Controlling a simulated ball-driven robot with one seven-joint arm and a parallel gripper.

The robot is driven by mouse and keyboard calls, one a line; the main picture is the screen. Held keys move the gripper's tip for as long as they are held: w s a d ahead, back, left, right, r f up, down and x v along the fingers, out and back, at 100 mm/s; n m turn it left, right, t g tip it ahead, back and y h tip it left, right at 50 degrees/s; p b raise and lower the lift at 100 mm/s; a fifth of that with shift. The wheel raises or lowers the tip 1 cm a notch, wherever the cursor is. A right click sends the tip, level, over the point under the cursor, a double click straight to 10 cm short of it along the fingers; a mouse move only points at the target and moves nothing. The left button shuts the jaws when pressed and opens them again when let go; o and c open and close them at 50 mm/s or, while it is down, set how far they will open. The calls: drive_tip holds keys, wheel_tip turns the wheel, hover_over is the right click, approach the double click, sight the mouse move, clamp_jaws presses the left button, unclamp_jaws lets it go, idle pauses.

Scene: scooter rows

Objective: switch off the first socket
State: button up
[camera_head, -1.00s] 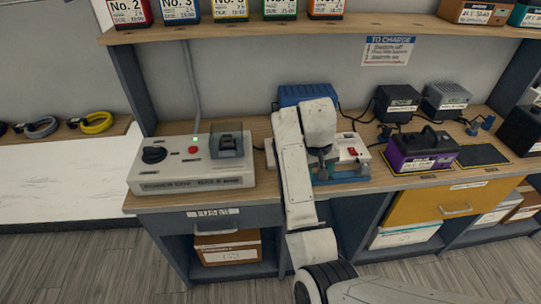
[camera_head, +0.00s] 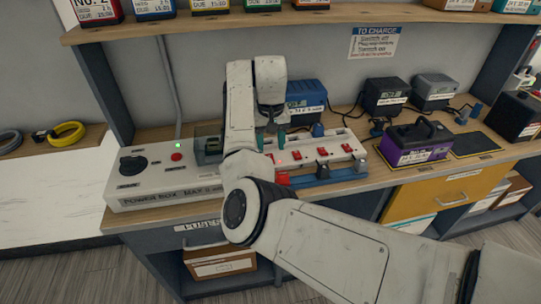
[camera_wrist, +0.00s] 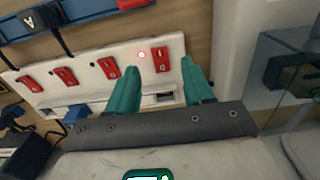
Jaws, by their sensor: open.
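A white socket strip (camera_head: 338,146) with a row of red switches lies on the bench, right of the power box. My gripper (camera_head: 271,142) is over the strip's left end, teal fingers pointing down. In the wrist view the strip (camera_wrist: 90,88) shows several red switches. My open gripper (camera_wrist: 160,70) straddles the end switch (camera_wrist: 160,57), with nothing held. Whether the fingers touch the strip is unclear. A small red light (camera_wrist: 141,55) glows beside that switch. My arm hides the strip's left end in the head view.
A grey power box (camera_head: 150,178) with a clear cover and green light stands left. A blue rail (camera_head: 335,177) lies in front of the strip. A blue charger (camera_head: 307,98) stands behind; a purple battery (camera_head: 415,145) stands right.

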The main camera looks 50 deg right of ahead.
sight(271, 162)
drive_tip(key=shift+f, duration=2.6)
drive_tip(key=shift+c, duration=0.4)
